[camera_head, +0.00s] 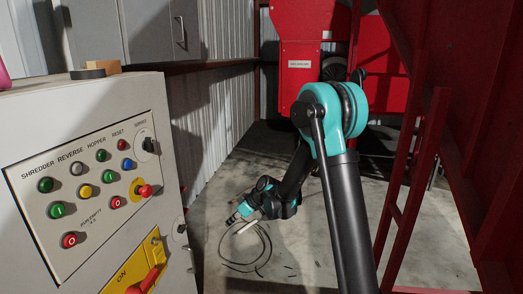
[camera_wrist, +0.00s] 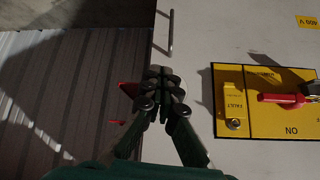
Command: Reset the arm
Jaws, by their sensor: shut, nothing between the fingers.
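My arm reaches down through the middle of the head view. My gripper (camera_head: 234,218) is small there, left of the arm and right of the grey control cabinet. In the wrist view my gripper (camera_wrist: 164,82) is shut, its fingers together with nothing between them. The pale cabinet face (camera_wrist: 220,35) lies beyond and right of the fingers. A yellow switch plate (camera_wrist: 224,78) with a red handle (camera_wrist: 280,98) is on that face, apart from the fingers.
The control cabinet (camera_head: 70,115) with several buttons fills the left. A loop of dark cable (camera_head: 266,240) and small scraps lie on the concrete floor. Red framing (camera_head: 424,165) stands close on the right. A red machine (camera_head: 301,60) is at the back; some floor between is clear.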

